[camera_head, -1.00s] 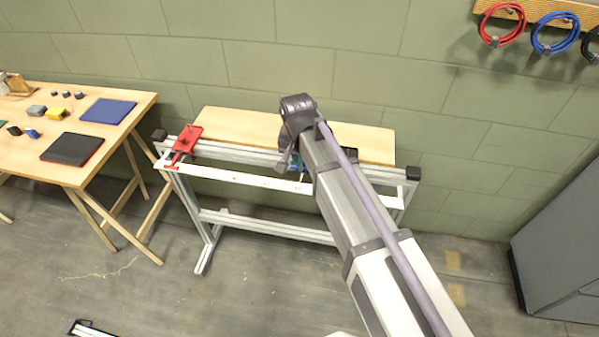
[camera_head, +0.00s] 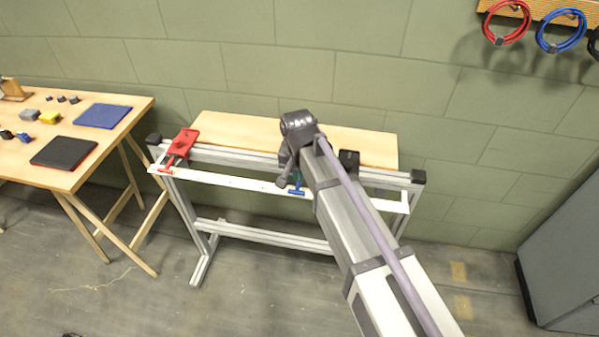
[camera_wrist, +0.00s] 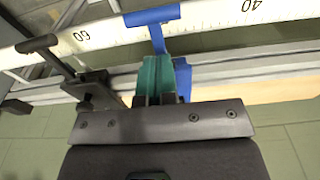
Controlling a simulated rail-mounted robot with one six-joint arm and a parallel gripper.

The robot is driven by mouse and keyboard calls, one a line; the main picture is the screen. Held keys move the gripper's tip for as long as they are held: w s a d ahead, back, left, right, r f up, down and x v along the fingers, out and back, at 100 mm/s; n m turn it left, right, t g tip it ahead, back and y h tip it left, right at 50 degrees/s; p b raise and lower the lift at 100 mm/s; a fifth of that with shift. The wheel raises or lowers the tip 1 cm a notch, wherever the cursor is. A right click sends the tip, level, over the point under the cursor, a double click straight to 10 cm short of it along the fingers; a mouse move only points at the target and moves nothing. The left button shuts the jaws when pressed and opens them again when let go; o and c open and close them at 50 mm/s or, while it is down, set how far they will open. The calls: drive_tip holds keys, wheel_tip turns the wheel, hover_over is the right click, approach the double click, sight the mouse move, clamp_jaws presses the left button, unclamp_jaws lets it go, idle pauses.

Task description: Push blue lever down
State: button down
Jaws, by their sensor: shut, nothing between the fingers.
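The blue lever (camera_head: 297,191) sits on the metal frame with the white ruler, with its T-shaped handle near the ruler's front edge. In the wrist view the blue lever (camera_wrist: 157,28) crosses the ruler, and its lower part runs beside and behind my fingers. My gripper (camera_wrist: 157,62) is shut with nothing held; its teal fingertips are very close to the lever's stem. I cannot tell whether they touch. In the head view my arm hides most of the gripper, and only a bit of teal shows by the blue lever.
A black lever (camera_wrist: 60,62) stands left of my gripper in the wrist view. A red clamp-like lever (camera_head: 180,145) is at the frame's left end. The white ruler (camera_head: 235,182) runs along the front. A wooden table (camera_head: 60,178) with small blocks stands left.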

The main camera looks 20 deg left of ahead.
sight(297, 189)
drive_tip(key=shift+s+d+r, duration=0.1)
drive_tip(key=shift+s+r, duration=0.2)
drive_tip(key=shift+s+d+r+p, duration=0.15)
drive_tip(key=shift+s+r+p, duration=0.15)
drive_tip(key=shift+s, duration=0.45)
drive_tip(key=shift+s+d+r+p, duration=0.1)
drive_tip(key=shift+s+r+p, duration=0.15)
drive_tip(key=shift+s, duration=0.5)
drive_tip(key=shift+w+f, duration=0.15)
wheel_tip(297, 189, up, 11)
drive_tip(key=s+p, duration=0.1)
drive_tip(key=p, duration=0.9)
drive_tip(key=shift+f+p, duration=0.15)
drive_tip(key=shift+p, duration=0.2)
